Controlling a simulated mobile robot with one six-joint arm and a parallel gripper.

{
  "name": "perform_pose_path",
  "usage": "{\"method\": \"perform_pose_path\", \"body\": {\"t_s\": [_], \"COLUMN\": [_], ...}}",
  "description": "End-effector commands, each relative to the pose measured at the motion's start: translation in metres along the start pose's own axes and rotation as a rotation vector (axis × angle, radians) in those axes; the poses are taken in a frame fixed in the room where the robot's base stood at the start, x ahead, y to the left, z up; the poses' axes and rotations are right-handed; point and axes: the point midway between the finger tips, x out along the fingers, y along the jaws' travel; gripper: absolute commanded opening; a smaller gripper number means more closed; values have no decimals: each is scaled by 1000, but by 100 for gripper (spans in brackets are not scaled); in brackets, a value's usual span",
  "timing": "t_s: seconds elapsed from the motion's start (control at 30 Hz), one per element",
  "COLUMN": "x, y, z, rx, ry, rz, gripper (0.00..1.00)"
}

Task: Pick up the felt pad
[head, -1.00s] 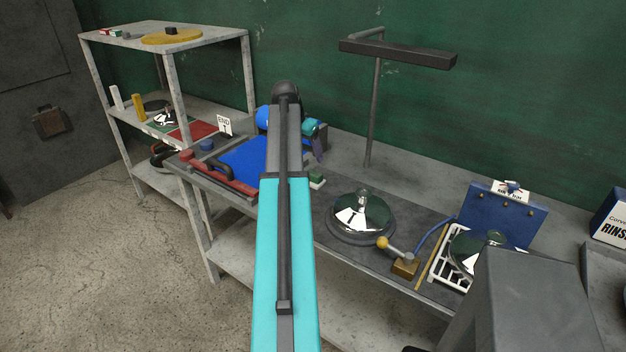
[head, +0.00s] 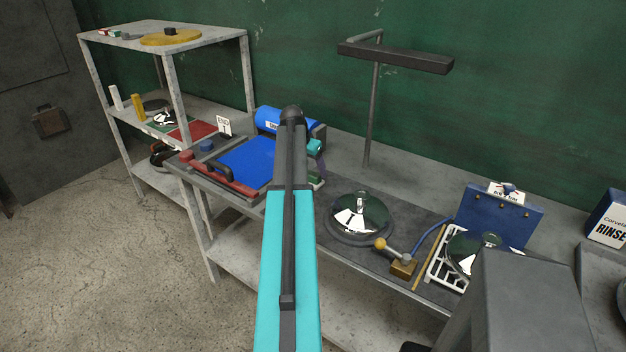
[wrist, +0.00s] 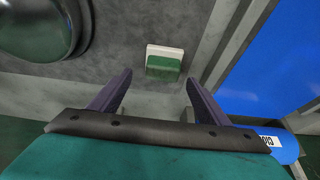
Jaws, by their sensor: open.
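The felt pad (wrist: 164,66) is a small block, green on one part and white on the other. In the wrist view it lies on the grey bench top, just beyond and between the fingertips. In the head view the pad (head: 317,183) shows only in part beside my arm. My gripper (wrist: 158,79) is open, with its two purple fingers apart and nothing between them. In the head view my arm hides most of the gripper; a bit of purple finger shows above the pad.
A shiny domed dish cover (head: 361,215) stands right of the pad, with a ball-ended lever (head: 402,266) in front. A blue sheet (head: 243,160) in a tray and a blue roll (head: 270,121) lie left. A dark lamp (head: 395,56) overhangs the bench.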

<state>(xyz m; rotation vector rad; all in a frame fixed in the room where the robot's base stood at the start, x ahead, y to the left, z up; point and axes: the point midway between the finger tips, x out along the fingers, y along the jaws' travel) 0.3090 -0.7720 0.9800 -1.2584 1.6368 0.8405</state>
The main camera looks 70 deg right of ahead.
Motion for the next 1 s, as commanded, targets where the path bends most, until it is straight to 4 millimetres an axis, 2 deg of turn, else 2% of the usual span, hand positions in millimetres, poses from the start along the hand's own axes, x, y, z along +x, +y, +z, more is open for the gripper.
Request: {"method": "perform_pose_path", "body": {"t_s": [0.37,1.0], "x": [3,50], "y": [-1,-5], "z": [0,-1], "rx": [-1,-2], "ry": [0,0], "rz": [0,0], "gripper": [70,70]}}
